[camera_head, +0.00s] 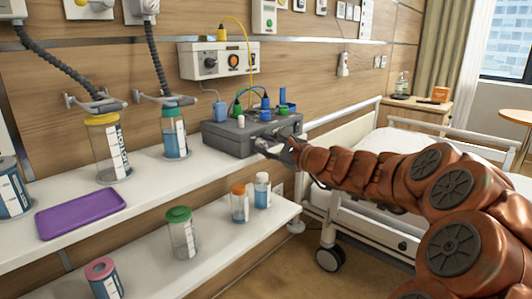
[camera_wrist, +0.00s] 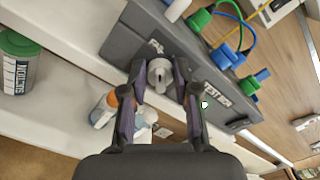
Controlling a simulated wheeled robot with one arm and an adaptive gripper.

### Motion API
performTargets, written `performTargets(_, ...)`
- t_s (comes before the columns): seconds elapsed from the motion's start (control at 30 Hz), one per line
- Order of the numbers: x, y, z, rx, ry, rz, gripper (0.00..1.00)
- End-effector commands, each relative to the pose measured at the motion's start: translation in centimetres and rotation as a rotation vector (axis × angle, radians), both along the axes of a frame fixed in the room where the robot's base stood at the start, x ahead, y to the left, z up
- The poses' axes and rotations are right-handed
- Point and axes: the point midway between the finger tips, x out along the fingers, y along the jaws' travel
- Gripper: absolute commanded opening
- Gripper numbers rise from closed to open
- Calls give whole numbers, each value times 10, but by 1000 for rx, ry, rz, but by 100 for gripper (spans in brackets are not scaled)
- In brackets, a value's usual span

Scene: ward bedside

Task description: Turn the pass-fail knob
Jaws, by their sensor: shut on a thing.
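The grey test box (camera_head: 228,139) stands on the upper white shelf, with coloured plugs and cables on its top. In the wrist view its face (camera_wrist: 140,32) shows lettering, partly hidden by my fingers. The pass-fail knob (camera_wrist: 160,73) is a small pale round knob with a dark slot-like mark, on that face. My gripper (camera_wrist: 163,76) is shut on the knob, one finger on each side of it. In the head view my gripper (camera_head: 279,147) is at the box's right front side, and the knob is hidden there.
Jars with yellow (camera_head: 108,147) and green lids (camera_head: 174,133) and a purple tray (camera_head: 80,212) stand left on the upper shelf. Several smaller containers are on the lower shelf (camera_head: 150,255). A bed (camera_head: 360,150) is to the right. A yellow cable runs up to a wall panel (camera_head: 219,60).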

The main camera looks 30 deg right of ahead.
Motion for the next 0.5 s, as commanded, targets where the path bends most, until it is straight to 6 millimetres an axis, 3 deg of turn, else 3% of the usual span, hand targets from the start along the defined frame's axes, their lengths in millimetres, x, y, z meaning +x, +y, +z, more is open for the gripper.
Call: performTargets(0.5, 0, 1, -1, -63, -12, 1, 0)
